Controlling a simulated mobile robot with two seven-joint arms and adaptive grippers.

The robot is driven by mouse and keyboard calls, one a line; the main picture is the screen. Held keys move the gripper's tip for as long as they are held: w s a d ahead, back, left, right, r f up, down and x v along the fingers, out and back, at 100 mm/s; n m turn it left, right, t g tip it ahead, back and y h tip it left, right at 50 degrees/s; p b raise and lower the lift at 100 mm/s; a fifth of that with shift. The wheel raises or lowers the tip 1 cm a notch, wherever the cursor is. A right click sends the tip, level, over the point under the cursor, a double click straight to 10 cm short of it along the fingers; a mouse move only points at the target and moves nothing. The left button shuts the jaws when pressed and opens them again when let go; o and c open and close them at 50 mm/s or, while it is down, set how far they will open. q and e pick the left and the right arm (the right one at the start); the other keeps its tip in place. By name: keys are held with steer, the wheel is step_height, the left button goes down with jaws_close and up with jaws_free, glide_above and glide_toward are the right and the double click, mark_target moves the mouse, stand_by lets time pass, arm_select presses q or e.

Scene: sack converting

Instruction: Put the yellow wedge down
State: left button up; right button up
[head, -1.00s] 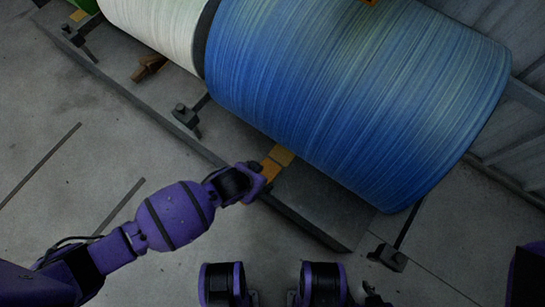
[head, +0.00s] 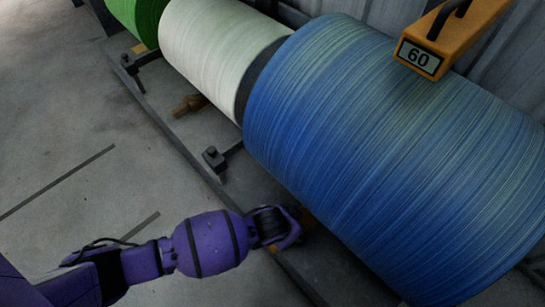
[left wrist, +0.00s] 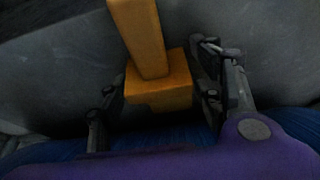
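The yellow wedge (left wrist: 160,95) is a yellow-orange block with a long bar rising from it. In the left wrist view it sits between the two fingers of my left gripper (left wrist: 160,88). The dark fingers stand close on either side; I cannot tell whether they press on it. In the head view my left gripper (head: 290,228) is low at the near lower edge of the blue roll (head: 370,150). Only slivers of yellow show around it there; the rest is hidden by the hand. My right gripper is not in view.
A white roll (head: 215,50) and a green roll (head: 142,18) lie in line beyond the blue one. A dark clamp (head: 214,158) stands at the floor rail. A yellow holder marked 60 (head: 455,35) is above the blue roll. The floor at left is clear.

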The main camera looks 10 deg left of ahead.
arm_select(q)
steer(key=shift+o, duration=0.3)
steer(key=shift+w+d+r, duration=0.2)
steer(key=shift+w+r, duration=0.2)
steer(key=shift+w, duration=0.05)
steer(key=p+v, duration=0.5)
steer(key=v, duration=0.6)
steer(key=shift+s+a+r+p, duration=0.2)
steer(key=shift+s+r+p, duration=0.1)
steer(key=shift+p, duration=0.1)
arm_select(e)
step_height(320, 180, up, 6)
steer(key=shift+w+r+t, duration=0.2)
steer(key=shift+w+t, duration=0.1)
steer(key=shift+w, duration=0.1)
